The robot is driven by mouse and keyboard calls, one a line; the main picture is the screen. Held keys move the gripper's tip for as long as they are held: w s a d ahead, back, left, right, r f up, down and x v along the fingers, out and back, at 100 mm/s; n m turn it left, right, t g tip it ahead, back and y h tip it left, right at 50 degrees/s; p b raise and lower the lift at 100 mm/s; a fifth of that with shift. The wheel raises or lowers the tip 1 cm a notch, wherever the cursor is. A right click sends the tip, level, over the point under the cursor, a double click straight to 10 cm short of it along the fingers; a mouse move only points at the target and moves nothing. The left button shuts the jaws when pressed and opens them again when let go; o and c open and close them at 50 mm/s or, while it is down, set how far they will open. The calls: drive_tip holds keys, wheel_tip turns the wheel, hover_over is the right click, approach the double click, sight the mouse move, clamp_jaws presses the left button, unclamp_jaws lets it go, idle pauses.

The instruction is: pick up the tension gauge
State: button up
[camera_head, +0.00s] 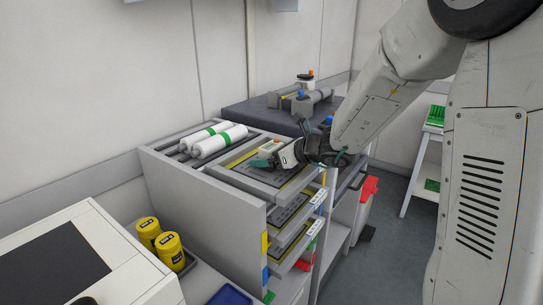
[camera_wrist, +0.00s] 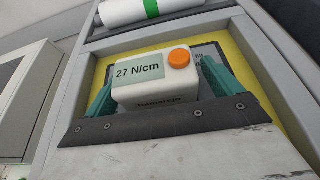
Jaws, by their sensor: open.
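The tension gauge (camera_wrist: 152,80) is a small white box with a display reading "27 N/cm" and an orange knob. In the wrist view it sits between the two green fingers of my gripper (camera_wrist: 158,92), which are open on either side of it. In the head view the gauge (camera_head: 270,147) shows small on the top tray of the trolley, with my gripper (camera_head: 268,158) right at it. The gauge's lower part is hidden by the gripper's dark front edge. I cannot tell whether either finger touches it.
White rolls with green bands (camera_head: 218,140) lie on the trolley top behind the gauge. Further trays (camera_head: 292,225) are stacked below. A dark-topped bench (camera_head: 245,112) with equipment stands behind. Yellow canisters (camera_head: 169,249) stand at lower left. Open floor (camera_head: 400,240) lies right of the trolley.

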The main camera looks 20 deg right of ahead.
drive_tip(key=shift+w+a+f, duration=0.2)
drive_tip(key=shift+w+a, duration=0.25)
drive_tip(key=shift+w, duration=0.05)
drive_tip(key=c, duration=1.2)
drive_tip(key=shift+c, duration=0.6)
drive_tip(key=shift+r, duration=0.2)
